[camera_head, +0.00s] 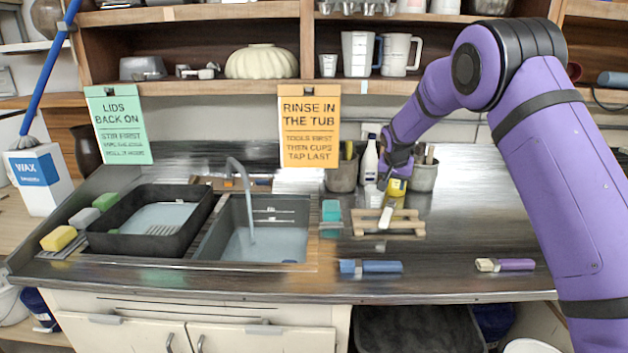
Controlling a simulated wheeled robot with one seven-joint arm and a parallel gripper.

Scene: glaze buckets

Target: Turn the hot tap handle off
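The grey tap spout (239,168) arches over the sink basin (207,238) left of the middle. A thin stream (250,215) runs down from it into standing water (272,246). I cannot clearly make out the hot tap handle; the area behind the basin is cluttered and partly covered by the orange sign. My gripper (387,183) points down over the counter, well to the right of the tap. It is beside a yellow item (397,187) and above a wooden rack (407,223).
A black tub (200,199) sits left of the sink, with sponges (59,238) beside it. A white bottle (370,160) and pots (424,176) stand behind my gripper. Brushes (381,267) lie near the front edge. An orange sign (309,135) hangs between tap and arm.

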